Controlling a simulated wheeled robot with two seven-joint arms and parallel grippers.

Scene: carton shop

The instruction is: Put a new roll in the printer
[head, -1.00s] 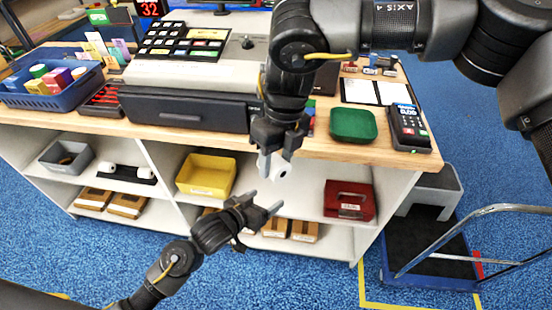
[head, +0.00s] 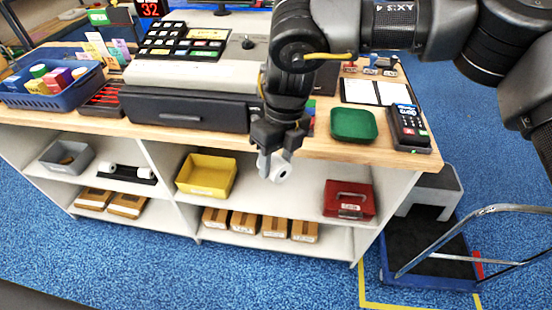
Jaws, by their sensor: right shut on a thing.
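My right gripper (head: 274,160) points down in front of the counter's front edge, shut on a small white paper roll (head: 281,171). The roll shows its round end with a dark core hole; part of it is hidden by the fingers. My left gripper is out of the view. A black item with white roll ends (head: 127,173) lies on the left shelf; I cannot tell whether it is the printer. A card terminal (head: 408,127) stands at the counter's right end.
The wooden counter (head: 365,154) carries a cash register (head: 187,108), a green tray (head: 354,124) and a blue basket (head: 55,92). Shelves below hold a yellow bin (head: 206,176), a red box (head: 349,200) and several cartons (head: 273,224). A trolley (head: 430,262) stands at right.

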